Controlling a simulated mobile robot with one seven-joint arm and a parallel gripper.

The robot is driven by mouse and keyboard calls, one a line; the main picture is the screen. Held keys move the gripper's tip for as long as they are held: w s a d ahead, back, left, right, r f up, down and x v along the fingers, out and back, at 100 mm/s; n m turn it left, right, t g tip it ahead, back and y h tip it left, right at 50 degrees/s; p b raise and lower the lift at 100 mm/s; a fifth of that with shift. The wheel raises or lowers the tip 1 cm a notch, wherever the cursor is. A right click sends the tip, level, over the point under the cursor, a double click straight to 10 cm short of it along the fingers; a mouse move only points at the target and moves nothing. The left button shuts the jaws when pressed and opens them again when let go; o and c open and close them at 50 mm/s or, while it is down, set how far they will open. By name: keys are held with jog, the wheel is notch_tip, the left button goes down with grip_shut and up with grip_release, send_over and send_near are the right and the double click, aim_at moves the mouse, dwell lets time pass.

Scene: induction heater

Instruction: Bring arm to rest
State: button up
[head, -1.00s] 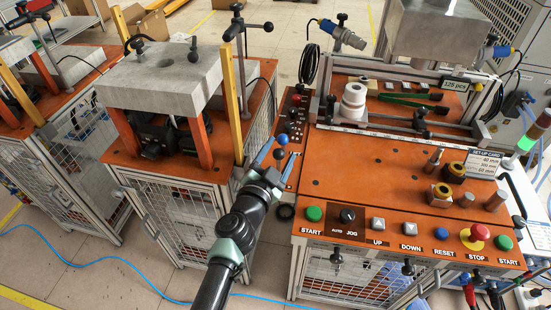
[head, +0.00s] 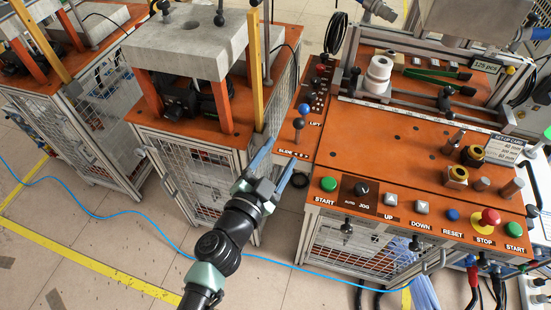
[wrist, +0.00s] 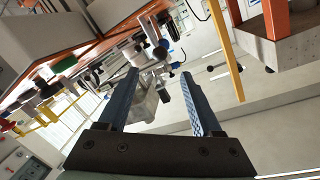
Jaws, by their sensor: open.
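My gripper (head: 273,160) is in the middle of the head view, in front of the gap between the left press table and the orange control bench (head: 400,165). Its two blue fingers are apart and nothing is between them. The wrist view also shows both fingers (wrist: 158,100) spread and empty, with the bench tilted behind them at upper left. In the head view, the joystick levers with blue and red knobs (head: 303,110) stand just right of and beyond the fingertips. I cannot tell the exact distance between them.
The press table (head: 190,115) with yellow posts stands close on the left. A row of buttons, with a red stop button (head: 491,217), runs along the bench front. A blue hose (head: 105,213) crosses the floor. Open floor (head: 90,255) lies at lower left.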

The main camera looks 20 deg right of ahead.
jog(key=shift+s+a, duration=0.4)
jog(key=shift+s, duration=0.05)
dwell(0.3)
jog(key=w+d+r+n+t+h+p, duration=0.15)
jog(key=r+t, duration=0.25)
jog(key=r, duration=1.5)
jog(key=d+r+n+t, duration=0.15)
jog(key=r+t, duration=0.25)
jog(key=r, duration=1.6)
jog(key=s+a+r+n+t+y, duration=0.1)
jog(key=s+a+r+n+t, duration=0.1)
jog(key=r, duration=0.3)
jog(key=s+a+r+n+t+y, duration=0.1)
jog(key=s+a+r+t+y, duration=0.15)
jog(key=r, duration=0.35)
jog(key=s+a+r+n+t+y+p, duration=0.1)
jog(key=s+a+r+n+t+y, duration=0.1)
jog(key=s+a+r+n+y, duration=0.3)
jog(key=s+a+n+y, duration=0.2)
jog(key=a+n+y, duration=0.2)
jog(key=a, duration=0.1)
jog(key=shift+s+r, duration=0.2)
jog(key=shift+s, duration=0.2)
